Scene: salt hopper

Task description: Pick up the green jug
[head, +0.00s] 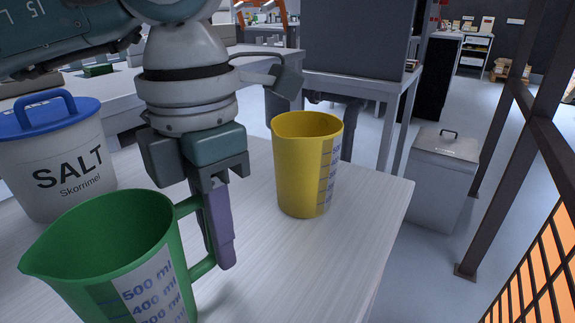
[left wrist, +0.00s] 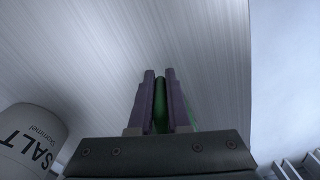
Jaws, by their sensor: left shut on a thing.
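The green jug (head: 120,250) is at the lower left of the head view, with measuring marks on its side and its handle toward the right. My left gripper (head: 222,262) comes down from above at the jug's handle. In the left wrist view, the green handle (left wrist: 160,106) lies between the two purple fingers of my left gripper (left wrist: 160,75), which are shut on it. The jug's bottom is cut off by the frame, so I cannot tell whether it touches the table. My right gripper is not in view.
A yellow measuring jug (head: 300,170) stands on the white table (head: 345,225), right of my left gripper. A white salt bucket with a blue lid (head: 60,165) stands at the left. A grey lidded bin (head: 440,180) stands beyond the table. A dark metal frame is at the right.

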